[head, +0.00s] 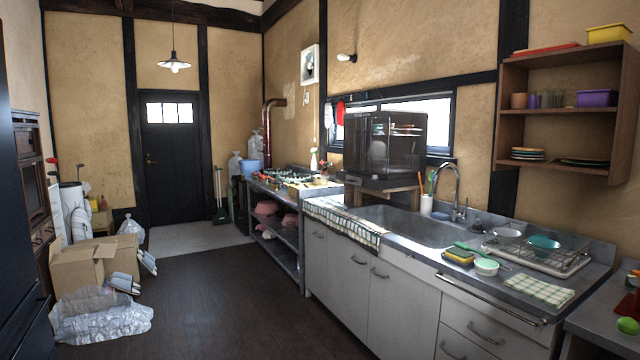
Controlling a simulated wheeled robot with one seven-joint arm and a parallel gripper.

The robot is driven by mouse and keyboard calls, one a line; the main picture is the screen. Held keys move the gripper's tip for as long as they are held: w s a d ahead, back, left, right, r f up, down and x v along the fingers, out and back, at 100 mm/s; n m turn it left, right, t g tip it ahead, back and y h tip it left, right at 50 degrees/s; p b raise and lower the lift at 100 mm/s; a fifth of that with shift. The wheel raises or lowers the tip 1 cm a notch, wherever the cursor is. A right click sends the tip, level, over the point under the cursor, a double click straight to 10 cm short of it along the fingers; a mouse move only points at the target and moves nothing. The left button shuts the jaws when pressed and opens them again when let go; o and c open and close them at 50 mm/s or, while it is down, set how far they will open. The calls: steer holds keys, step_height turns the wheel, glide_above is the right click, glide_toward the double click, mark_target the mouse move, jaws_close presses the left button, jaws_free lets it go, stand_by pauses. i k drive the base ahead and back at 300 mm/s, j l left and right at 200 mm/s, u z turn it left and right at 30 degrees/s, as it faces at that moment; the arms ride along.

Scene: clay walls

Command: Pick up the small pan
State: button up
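I cannot make out for sure which thing is the small pan. Pink rounded vessels, perhaps pots or bowls (266,207), sit on the lower shelf under the stove counter. A small pale-green round container (486,267) stands on the sink counter at the right, beside a yellow sponge (459,256) and a green long-handled utensil (474,249). The stove top (298,179) holds several small items too far off to tell apart. My gripper is not in view.
A long counter with a sink (405,226) runs along the right wall, with a dish rack (540,256) at its near end. Cardboard boxes (80,268) and crumpled plastic (100,318) lie on the left floor. The dark floor (215,285) between is clear toward the door (171,160).

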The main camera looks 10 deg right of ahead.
mark_target(321, 180)
steer(key=i+u, duration=0.2)
steer(key=i, duration=4.4)
steer(key=i+j+z, duration=0.15)
steer(key=i+z, duration=0.2)
steer(key=i, duration=0.25)
steer(key=i+j+z, duration=0.35)
steer(key=i, duration=0.2)
steer(key=i+j+z, duration=0.8)
steer(key=z, duration=0.15)
steer(key=i+j+z, duration=0.15)
steer(key=j+z, duration=0.15)
steer(key=i+j+z, duration=0.1)
steer(key=j+z, duration=0.55)
steer(key=j, duration=0.2)
steer(key=i+j+z, duration=0.1)
steer(key=j+z, duration=0.2)
steer(key=j, duration=0.15)
steer(key=j+z, duration=0.25)
steer(key=j, duration=0.25)
